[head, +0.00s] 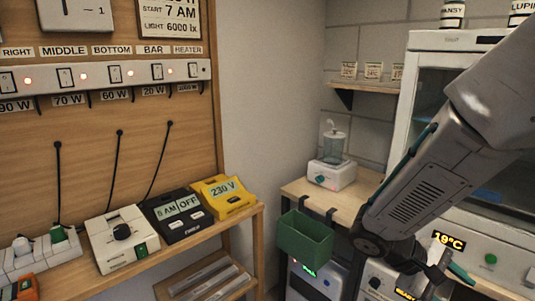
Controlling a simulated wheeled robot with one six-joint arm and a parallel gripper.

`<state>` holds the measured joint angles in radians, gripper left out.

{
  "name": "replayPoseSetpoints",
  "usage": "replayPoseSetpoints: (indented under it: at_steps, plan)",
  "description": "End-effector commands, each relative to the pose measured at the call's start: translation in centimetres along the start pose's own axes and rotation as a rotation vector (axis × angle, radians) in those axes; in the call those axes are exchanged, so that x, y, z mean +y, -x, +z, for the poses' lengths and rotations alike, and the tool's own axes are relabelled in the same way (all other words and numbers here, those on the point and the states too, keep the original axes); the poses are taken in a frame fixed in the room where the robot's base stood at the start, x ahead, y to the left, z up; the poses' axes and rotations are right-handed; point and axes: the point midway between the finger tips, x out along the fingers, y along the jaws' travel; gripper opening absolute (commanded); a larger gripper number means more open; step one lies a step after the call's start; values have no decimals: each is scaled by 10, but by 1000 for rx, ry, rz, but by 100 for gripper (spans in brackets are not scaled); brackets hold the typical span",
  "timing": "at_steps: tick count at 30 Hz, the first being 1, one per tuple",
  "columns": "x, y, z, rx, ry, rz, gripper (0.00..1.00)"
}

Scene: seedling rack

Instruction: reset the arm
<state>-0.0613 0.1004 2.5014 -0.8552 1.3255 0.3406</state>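My arm enters from the right edge and slopes down across the white glass-fronted cabinet (419,75). Its grey link bends at a dark joint at the lower right. My gripper (445,278) appears to be just beyond that joint, small and partly hidden, low in front of the appliance with the 19°C display (449,240). I cannot make out both fingertips or a gap between them, and I see no object clearly held.
A green bin (305,238) hangs from the wooden counter (345,207) left of my arm. A white device with a clear jar (332,174) stands on that counter. The left shelf carries a yellow meter (224,194), a black timer (178,217) and a white dial box (122,240).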

Motion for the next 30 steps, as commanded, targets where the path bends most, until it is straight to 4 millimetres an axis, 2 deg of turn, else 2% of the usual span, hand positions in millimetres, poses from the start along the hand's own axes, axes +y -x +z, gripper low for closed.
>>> replayPoseSetpoints:
  at_steps: [1, 3, 9, 15, 18, 24, 30]
  plan:
    - [-7, 8, 14, 29, -23, -91, 55]
    - [-20, 20, 28, 71, -41, -214, 55]
    - [-49, 62, 62, 256, -102, -522, 55]
    - [-62, 108, 92, 480, -194, -748, 55]
    - [-62, 123, 107, 568, -248, -811, 55]
    - [-54, 131, 126, 668, -307, -818, 55]
    - [-52, 132, 129, 684, -320, -816, 55]
